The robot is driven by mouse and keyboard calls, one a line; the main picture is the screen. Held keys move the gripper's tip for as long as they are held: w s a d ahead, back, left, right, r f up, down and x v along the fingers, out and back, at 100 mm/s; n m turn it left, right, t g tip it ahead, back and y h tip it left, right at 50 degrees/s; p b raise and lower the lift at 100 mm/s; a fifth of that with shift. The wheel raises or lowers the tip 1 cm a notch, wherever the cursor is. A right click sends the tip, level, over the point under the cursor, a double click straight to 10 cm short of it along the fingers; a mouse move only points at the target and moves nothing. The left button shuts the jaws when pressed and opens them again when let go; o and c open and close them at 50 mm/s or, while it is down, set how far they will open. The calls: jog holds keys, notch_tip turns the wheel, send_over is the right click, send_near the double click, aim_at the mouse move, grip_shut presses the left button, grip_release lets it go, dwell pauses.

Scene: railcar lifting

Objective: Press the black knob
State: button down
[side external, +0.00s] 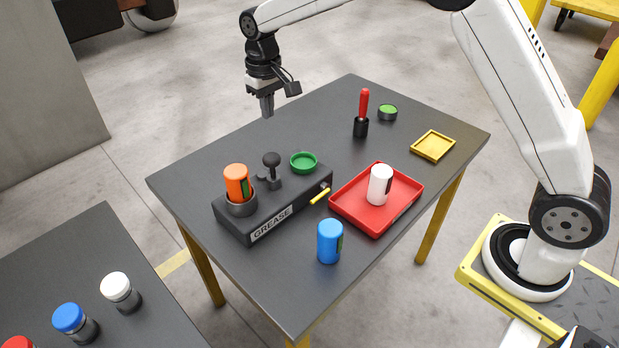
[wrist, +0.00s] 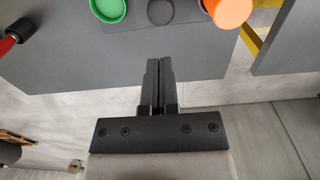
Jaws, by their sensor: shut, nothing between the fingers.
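The black knob (side external: 271,159) tops a short lever on the black grease box (side external: 290,204), between an orange canister and a green round dish. In the wrist view the knob (wrist: 160,11) shows as a dark disc near the top edge. My gripper (side external: 267,113) points down with its fingers together and empty. It hangs near the table's far edge, behind the grease box and apart from the knob. In the wrist view the shut fingers (wrist: 158,64) lie below the knob in the picture.
The orange canister (side external: 237,182) stands in a holder left of the knob; the green dish (side external: 303,161) is to its right. A red tray (side external: 349,216) holds a white canister (side external: 380,186). A blue canister (side external: 330,241) and a red-handled tool (side external: 364,105) stand upright on the table.

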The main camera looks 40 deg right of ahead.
aim_at(272, 156)
notch_tip(272, 156, up, 3)
jog(key=shift+w+r, duration=0.1)
jog(key=shift+r, duration=0.05)
dwell(0.3)
notch_tip(272, 156, down, 14)
jog(key=shift+f, duration=0.1)
dwell(0.9)
jog(key=shift+f, duration=1.8)
jog(key=shift+r, duration=0.1)
